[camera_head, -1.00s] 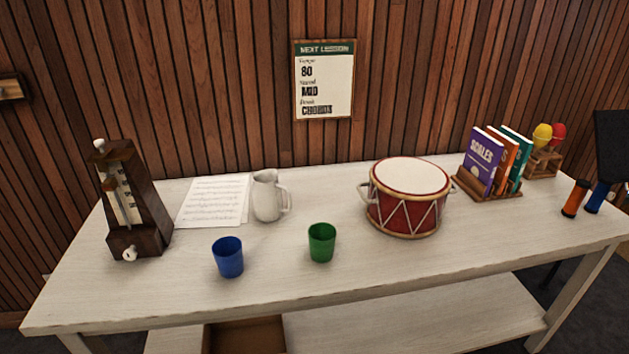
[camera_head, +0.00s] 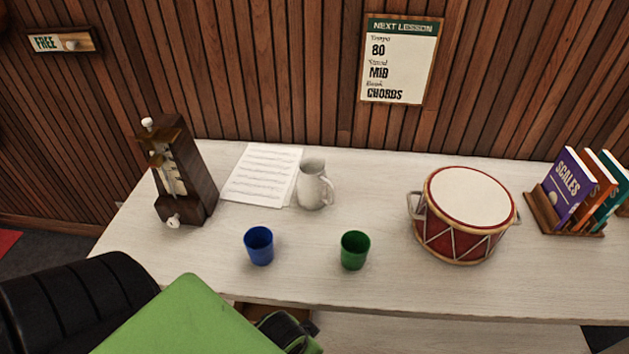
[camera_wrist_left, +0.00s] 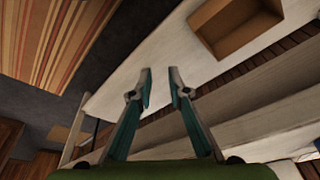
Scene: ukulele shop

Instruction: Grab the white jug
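The white jug (camera_head: 313,184) stands upright on the pale table (camera_head: 400,297), towards the back, with its handle facing right. It is beside the sheet music (camera_head: 262,174) and behind the blue and green cups. My left arm shows at the lower left of the head view, in front of the table. In the left wrist view my left gripper (camera_wrist_left: 160,72) has its two fingers apart with nothing between them, and the jug is not in that view. My right gripper is not in view.
A blue cup (camera_head: 259,246) and a green cup (camera_head: 355,250) stand in front of the jug. A metronome (camera_head: 177,175) is at the left, a red drum (camera_head: 463,215) at the right. An open brown box (camera_wrist_left: 237,30) sits on a lower shelf.

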